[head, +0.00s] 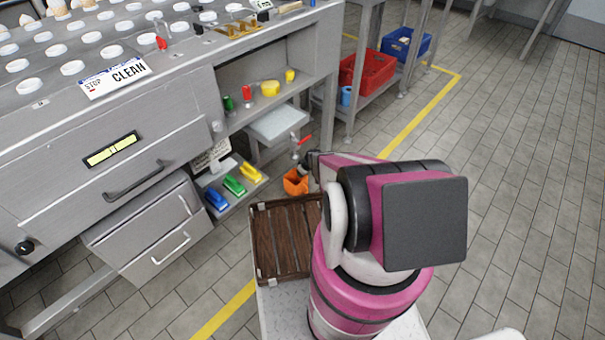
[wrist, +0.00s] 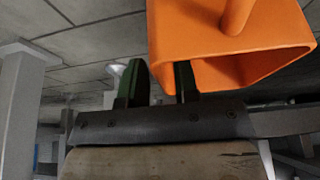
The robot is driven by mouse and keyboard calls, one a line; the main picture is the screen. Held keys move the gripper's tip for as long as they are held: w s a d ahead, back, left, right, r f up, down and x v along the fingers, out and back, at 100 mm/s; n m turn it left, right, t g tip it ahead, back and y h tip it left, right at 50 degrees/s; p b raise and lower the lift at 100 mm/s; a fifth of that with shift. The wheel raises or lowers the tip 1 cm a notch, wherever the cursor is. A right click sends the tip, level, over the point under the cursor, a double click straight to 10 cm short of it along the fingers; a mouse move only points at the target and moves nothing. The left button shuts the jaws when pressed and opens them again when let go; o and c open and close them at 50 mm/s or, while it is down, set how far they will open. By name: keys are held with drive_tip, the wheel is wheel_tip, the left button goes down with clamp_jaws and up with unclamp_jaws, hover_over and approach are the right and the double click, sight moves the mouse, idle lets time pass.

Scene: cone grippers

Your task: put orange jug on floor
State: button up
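The orange jug (head: 296,183) is low in front of the grey workbench, just past the far end of the brown slatted tray. In the wrist view the jug (wrist: 225,45) fills the upper right, with its open rim towards the camera. My gripper (head: 309,164) is right at the jug's rim in the head view. In the wrist view my gripper's two dark fingers (wrist: 158,85) are a little apart, and the jug's near wall edge lies at them. Whether they press on that wall, and whether the jug touches the floor, I cannot tell.
The brown slatted tray (head: 282,240) is on my base. Blue, green and yellow items (head: 234,186) sit on a low shelf left of the jug. A red-handled valve (head: 302,140) is behind it. Red (head: 367,71) and blue (head: 406,44) crates stand on a rack. Tiled floor (head: 510,150) is clear at right.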

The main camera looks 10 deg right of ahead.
drive_tip(key=shift+r, duration=0.15)
drive_tip(key=v, duration=1.2)
